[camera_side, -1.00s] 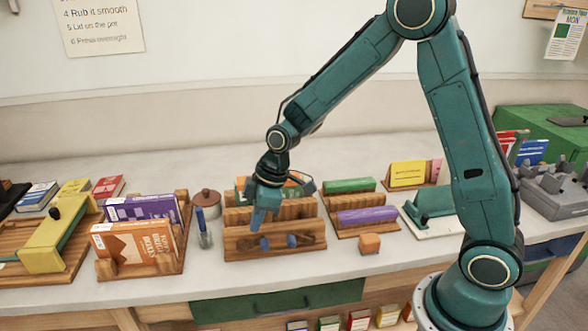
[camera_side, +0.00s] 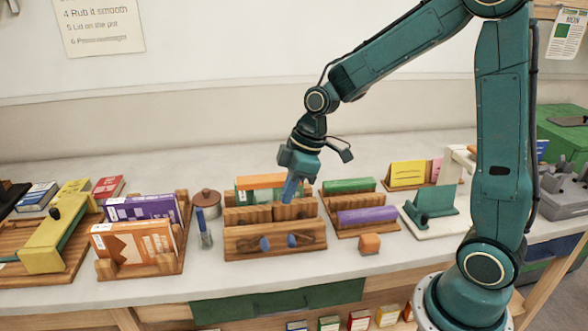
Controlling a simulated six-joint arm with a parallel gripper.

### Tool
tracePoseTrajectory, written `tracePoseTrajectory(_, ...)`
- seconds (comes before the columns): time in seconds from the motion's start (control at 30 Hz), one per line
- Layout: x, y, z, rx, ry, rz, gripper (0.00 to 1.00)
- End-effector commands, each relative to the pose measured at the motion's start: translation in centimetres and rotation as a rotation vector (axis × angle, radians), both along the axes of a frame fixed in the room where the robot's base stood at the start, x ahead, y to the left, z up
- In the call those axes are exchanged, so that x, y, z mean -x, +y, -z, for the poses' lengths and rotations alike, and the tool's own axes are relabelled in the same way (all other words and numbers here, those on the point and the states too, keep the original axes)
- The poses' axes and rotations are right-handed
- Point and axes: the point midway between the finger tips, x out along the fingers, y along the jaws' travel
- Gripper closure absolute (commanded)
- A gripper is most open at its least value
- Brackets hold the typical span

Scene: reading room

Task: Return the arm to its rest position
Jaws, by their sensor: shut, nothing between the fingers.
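My gripper (camera_side: 290,194) is shut and empty, with its blue fingers pointing down. It hangs at the wooden rack (camera_side: 275,244) in the middle of the bench, in front of or just above its upper slats. I cannot tell whether the fingertips touch the wood. My teal arm reaches in from the right, its base at the lower right. An orange-and-green book (camera_side: 262,181) stands at the rack's back, partly hidden by my gripper.
Left of the rack are a blue marker in a glass (camera_side: 204,232), a brown-lidded jar (camera_side: 207,201) and a book stand (camera_side: 150,268). To the right are a rack with green and purple rolls (camera_side: 367,215) and an orange block (camera_side: 369,243). Air above the bench's left is clear.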

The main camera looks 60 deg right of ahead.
Motion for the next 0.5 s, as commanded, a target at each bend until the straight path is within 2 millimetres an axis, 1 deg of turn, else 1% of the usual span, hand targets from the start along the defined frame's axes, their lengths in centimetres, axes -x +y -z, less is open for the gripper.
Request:
tracePoseTrajectory(0.17,0.3,0.0,-0.4,0.003,-0.003,0.013,1.00)
tracePoseTrajectory(0.27,0.8,0.1,-1.2,0.008,-0.007,0.033,1.00)
tracePoseTrajectory(0.37,1.7,0.2,-2.2,0.013,-0.013,0.068,1.00)
tracePoseTrajectory(0.5,3.5,0.3,-4.2,0.023,-0.026,0.140,1.00)
